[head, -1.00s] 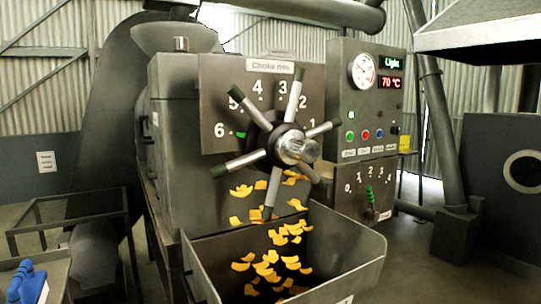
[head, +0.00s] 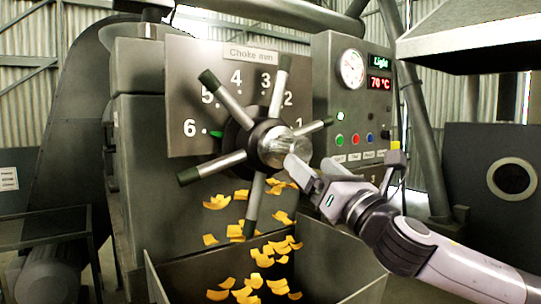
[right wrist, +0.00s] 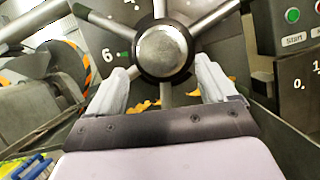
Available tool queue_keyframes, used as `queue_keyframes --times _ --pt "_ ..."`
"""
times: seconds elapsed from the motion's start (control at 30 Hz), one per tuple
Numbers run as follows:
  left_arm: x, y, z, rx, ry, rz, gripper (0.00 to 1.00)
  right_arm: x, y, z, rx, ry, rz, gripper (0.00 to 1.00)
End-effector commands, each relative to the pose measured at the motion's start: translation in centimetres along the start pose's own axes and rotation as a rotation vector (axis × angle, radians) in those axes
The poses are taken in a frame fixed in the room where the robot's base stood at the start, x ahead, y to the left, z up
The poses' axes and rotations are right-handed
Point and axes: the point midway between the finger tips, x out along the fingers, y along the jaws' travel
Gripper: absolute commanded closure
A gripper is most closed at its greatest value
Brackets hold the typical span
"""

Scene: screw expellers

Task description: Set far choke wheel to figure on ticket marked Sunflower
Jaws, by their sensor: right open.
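A choke wheel (head: 272,143) with a silver hub and dark-tipped spokes stands on the front of a grey press. Behind it is a plate headed "Choke mm" (head: 250,54), with figures up to 6. A green pointer (head: 217,134) is beside the 6. My right gripper (head: 343,163) is open in front of the wheel, right of the hub in the head view. In the right wrist view the hub (right wrist: 162,52) shows between and beyond the open fingers (right wrist: 162,75). No ticket marked Sunflower can be read. My left gripper is not in view.
A hopper (head: 340,262) with yellow flakes stands below the wheel. A control panel (head: 350,110) with a gauge, a "Light" display, 70 °C and buttons is to the right. A white notice (head: 8,179) at the left edge is too small to read.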

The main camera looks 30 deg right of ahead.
Motion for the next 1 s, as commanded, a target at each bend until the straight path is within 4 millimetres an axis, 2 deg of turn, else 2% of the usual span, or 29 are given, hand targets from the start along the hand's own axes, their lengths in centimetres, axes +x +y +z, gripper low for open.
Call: queue_keyframes --times 0.17,0.3,0.6,1.0 --pt "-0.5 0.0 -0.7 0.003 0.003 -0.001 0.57 1.3 -0.1 0.4 -0.003 -0.004 -0.003 0.16" --pt "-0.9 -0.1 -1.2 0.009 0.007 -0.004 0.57 3.1 0.1 0.5 0.000 -0.004 -0.001 0.16" --pt "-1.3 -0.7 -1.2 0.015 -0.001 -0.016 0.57 6.5 0.0 0.3 -0.002 -0.002 0.000 0.16" --pt "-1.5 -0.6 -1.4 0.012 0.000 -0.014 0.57 7.1 0.0 0.1 -0.004 -0.001 0.000 0.16"
